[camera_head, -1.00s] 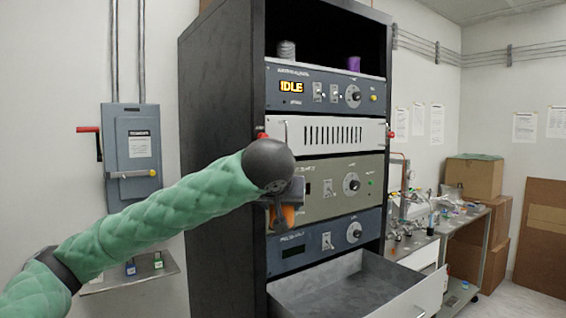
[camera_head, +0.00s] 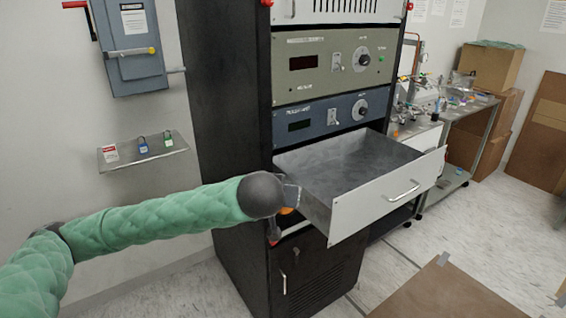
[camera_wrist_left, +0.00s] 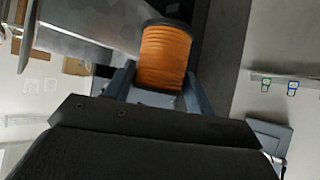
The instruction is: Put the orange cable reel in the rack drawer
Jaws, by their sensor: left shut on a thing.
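The orange cable reel (camera_wrist_left: 165,58) with a dark rim sits between the two fingers of my left gripper (camera_wrist_left: 158,90) in the left wrist view. The gripper is shut on it. In the head view only a sliver of the orange reel (camera_head: 286,211) shows behind my black wrist, which hides most of the left gripper (camera_head: 287,197). The rack drawer (camera_head: 389,203) is pulled out and its grey inside looks empty. My gripper and the reel are at the drawer's left side, seemingly outside its left wall. My right gripper is not in view.
The black rack (camera_head: 228,130) stands behind the open drawer, with instrument panels (camera_head: 330,65) above it. A wall shelf (camera_head: 160,150) with small padlocks is at left. A cluttered bench (camera_head: 450,115) is at right. Cardboard (camera_head: 440,295) lies on the floor in front.

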